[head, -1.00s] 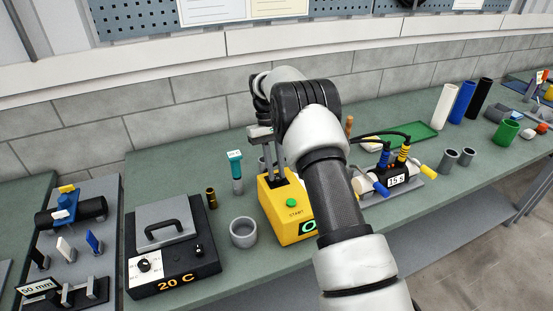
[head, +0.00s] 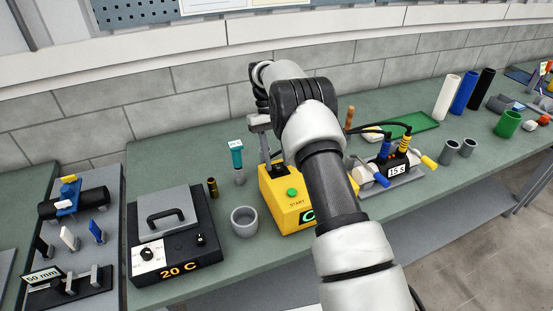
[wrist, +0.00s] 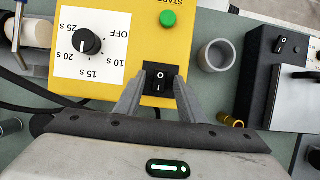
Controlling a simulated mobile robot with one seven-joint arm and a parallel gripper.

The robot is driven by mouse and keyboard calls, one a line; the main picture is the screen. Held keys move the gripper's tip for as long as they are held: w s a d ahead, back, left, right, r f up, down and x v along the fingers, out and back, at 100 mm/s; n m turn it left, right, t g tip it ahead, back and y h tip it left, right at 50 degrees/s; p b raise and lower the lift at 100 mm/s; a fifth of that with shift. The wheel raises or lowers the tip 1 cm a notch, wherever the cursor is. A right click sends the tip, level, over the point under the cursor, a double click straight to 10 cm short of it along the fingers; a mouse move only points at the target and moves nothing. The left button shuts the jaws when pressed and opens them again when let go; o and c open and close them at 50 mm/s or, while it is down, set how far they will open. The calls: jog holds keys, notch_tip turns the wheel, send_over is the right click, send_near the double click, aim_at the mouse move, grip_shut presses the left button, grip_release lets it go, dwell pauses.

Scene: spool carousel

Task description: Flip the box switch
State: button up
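The yellow box (head: 300,218) stands on the green bench and has a green start button (head: 291,192). In the wrist view, its black rocker switch (wrist: 157,79), marked O and I, sits near the box edge. My gripper (wrist: 160,84) is open, with one grey finger on each side of the switch. I cannot tell whether the fingers touch it. In the head view, my gripper (head: 269,152) is above the back left of the box, with my arm covering part of the box's right side. The box's timer dial (wrist: 86,41) also shows in the wrist view.
A grey cup (head: 244,222) stands left of the box, next to a brass cylinder (head: 212,188) and a teal-topped tool (head: 237,160). The black 20 C unit (head: 172,245) is farther left. A cabled 15 s device (head: 397,171) stands to the right.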

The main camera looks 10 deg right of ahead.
notch_tip(320, 180, up, 10)
jog(key=shift+f, duration=0.15)
dwell(0.3)
notch_tip(320, 180, up, 11)
jog(key=t, duration=0.2)
send_over(277, 166)
jog(key=s, duration=0.4)
jog(key=s+r+m+t, duration=0.1)
jog(key=s+r+t, duration=0.2)
jog(key=s+r, duration=0.4)
jog(key=s+f+t, duration=0.2)
jog(key=s, duration=0.9)
jog(key=s+f+m+t, duration=0.1)
jog(key=s+f+t, duration=0.1)
jog(key=s, duration=0.9)
jog(key=shift+s+f+t+y, duration=0.2)
jog(key=shift+f+t+y, duration=0.2)
jog(key=shift+t, duration=0.2)
